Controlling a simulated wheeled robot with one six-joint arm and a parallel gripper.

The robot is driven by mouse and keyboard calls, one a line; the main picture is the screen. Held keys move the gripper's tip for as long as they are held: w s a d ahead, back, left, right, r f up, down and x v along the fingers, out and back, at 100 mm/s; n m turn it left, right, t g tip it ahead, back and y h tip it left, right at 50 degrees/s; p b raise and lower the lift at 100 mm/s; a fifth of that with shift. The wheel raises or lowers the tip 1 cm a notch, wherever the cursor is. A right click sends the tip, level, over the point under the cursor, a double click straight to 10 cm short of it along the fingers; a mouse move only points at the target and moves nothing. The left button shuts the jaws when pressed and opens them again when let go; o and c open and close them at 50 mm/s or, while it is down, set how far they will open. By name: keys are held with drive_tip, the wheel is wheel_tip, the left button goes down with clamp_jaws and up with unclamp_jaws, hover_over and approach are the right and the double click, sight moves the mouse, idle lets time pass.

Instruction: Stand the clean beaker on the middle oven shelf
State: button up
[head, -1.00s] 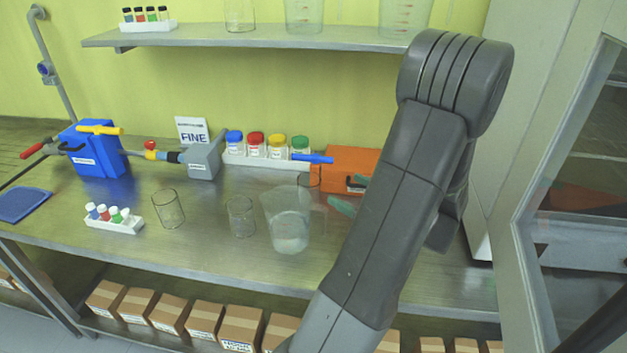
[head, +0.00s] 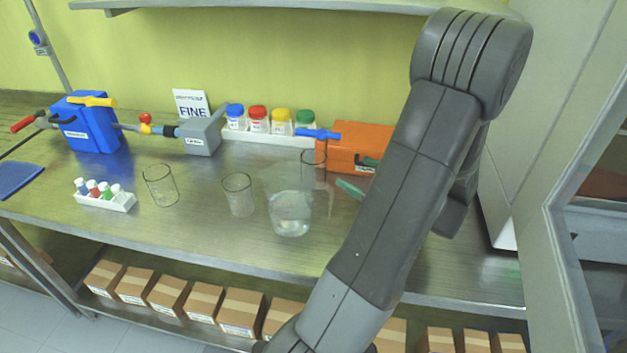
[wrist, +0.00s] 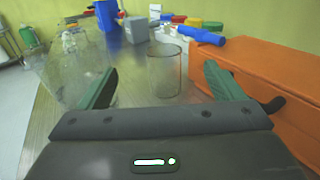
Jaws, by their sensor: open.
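My gripper (head: 351,172) is open, with its green fingers low over the bench in front of the orange case. In the wrist view, a clear glass beaker (wrist: 164,72) stands upright just ahead, in line with the gap between the fingers (wrist: 158,80); it looks empty. In the head view it is the beaker (head: 313,168) beside the orange case, partly behind a large beaker. Two more small glass beakers (head: 160,186) (head: 238,195) stand to the left. Which is the clean one is hard to tell. The oven (head: 590,215) is at the right edge; its middle shelf is not clear.
The large beaker (head: 290,212) holding liquid stands close to my gripper. The orange case (head: 350,145) lies right beside the right finger. A rack of colour-capped jars (head: 270,135) stands behind, a small vial rack (head: 105,200) at left. An upper shelf (head: 250,6) overhangs the bench.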

drive_tip(key=b, duration=0.4)
approach(324, 168)
drive_tip(key=x, duration=0.2)
drive_tip(key=p+x, duration=0.1)
drive_tip(key=x, duration=0.2)
drive_tip(key=shift+a+r, duration=0.15)
drive_tip(key=shift+a, duration=0.35)
drive_tip(key=shift+f+p+x, duration=0.15)
drive_tip(key=shift+p+x, duration=0.3)
drive_tip(key=shift+x, duration=1.15)
drive_tip(key=shift+f+p+x, duration=0.1)
drive_tip(key=shift+p+x, duration=0.35)
drive_tip(key=shift+x, duration=1.15)
drive_tip(key=shift+w+d, duration=0.1)
drive_tip(key=shift+d, duration=0.1)
drive_tip(key=c, duration=1.2)
drive_tip(key=shift+r, duration=0.1)
